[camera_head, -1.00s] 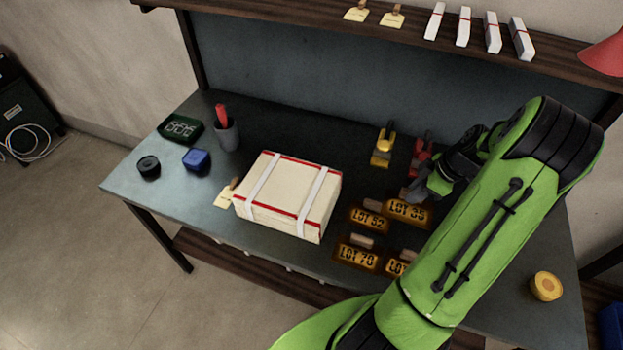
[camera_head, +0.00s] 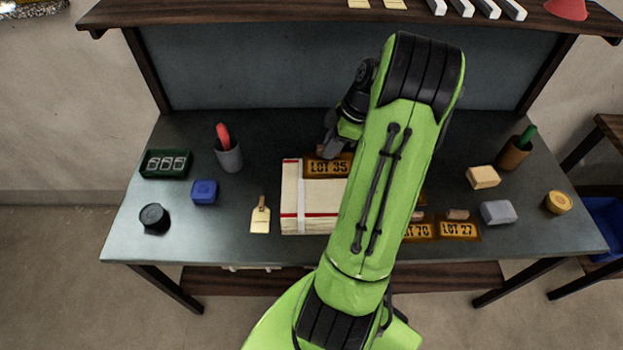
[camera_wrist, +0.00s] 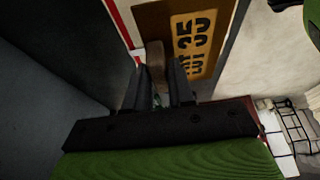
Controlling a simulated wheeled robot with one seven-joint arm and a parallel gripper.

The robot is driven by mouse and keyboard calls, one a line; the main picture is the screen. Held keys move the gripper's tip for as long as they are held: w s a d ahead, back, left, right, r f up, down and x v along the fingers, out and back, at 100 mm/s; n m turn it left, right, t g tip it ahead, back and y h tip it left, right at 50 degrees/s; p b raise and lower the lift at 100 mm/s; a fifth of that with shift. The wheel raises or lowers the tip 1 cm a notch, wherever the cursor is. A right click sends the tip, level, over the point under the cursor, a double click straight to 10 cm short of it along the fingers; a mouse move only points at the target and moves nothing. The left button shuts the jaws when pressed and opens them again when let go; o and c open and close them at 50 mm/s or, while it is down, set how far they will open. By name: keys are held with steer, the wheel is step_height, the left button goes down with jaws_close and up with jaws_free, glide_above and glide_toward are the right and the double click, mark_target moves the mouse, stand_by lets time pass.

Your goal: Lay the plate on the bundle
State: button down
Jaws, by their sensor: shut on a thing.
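The bundle (camera_head: 291,222) is a cream block with red edge lines and white straps, on the workbench left of my arm, which hides its right part. My gripper (camera_head: 328,150) is shut on the plate's wooden handle. In the wrist view the fingers (camera_wrist: 157,80) pinch the handle (camera_wrist: 155,58), with the plate (camera_wrist: 190,40) beyond them and a strip of the bundle (camera_wrist: 121,22) beside it. I cannot tell whether the plate touches the bundle.
Plates LOT 70 (camera_head: 416,231) and LOT 27 (camera_head: 459,230) lie right of my arm. A blue block (camera_head: 204,191), black round tin (camera_head: 154,217) and pen cup (camera_head: 229,156) stand farther left. A shelf runs along the back.

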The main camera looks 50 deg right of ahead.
mark_target(332, 167)
steer(key=f, duration=0.4)
steer(key=f+b, duration=0.1)
steer(key=f, duration=0.3)
steer(key=shift+s+d+f, duration=0.2)
steer(key=shift+f, duration=0.15)
steer(key=c, duration=1)
jaws_free()
steer(key=shift+o, duration=0.2)
steer(key=shift+r, duration=0.15)
